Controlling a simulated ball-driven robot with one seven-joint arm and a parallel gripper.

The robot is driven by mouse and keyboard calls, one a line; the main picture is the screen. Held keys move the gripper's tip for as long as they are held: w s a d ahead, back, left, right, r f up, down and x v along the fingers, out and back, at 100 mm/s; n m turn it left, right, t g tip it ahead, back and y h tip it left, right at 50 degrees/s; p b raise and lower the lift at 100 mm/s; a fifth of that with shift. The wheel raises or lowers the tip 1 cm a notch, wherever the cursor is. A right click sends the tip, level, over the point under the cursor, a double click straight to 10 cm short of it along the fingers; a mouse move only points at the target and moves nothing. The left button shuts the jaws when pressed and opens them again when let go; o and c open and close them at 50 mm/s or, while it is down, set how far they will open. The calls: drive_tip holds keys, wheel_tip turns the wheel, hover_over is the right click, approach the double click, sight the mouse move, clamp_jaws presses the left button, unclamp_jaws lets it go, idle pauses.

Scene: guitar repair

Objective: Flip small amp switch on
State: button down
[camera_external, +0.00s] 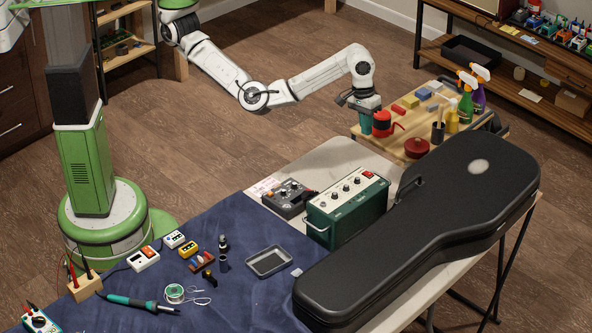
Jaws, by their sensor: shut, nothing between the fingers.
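The small amp (345,212) is a dark green box with a white handle on its left end. It stands on the workbench, left of the guitar case. Its light top panel (352,189) carries a row of knobs, with a small red part (368,174) at the far right end. Whether that red part is the switch, and how it is set, is too small to tell. My gripper (364,123) is shut and empty, pointing down above and behind the amp, well apart from it, by the side table's left edge. Its fingertips are hard to make out.
A black guitar case (430,222) lies right of the amp. A dark pedal-like box (287,197) sits close on its left. Small tools lie on the blue cloth (235,305).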

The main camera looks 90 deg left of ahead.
sight(370, 174)
idle(0.3)
drive_tip(key=f, duration=0.4)
drive_tip(key=w+d+f, duration=0.1)
drive_tip(key=f, duration=0.8)
drive_tip(key=shift+w+d+f, duration=0.25)
drive_tip(key=shift+d+f, duration=0.05)
drive_tip(key=shift+f, duration=0.1)
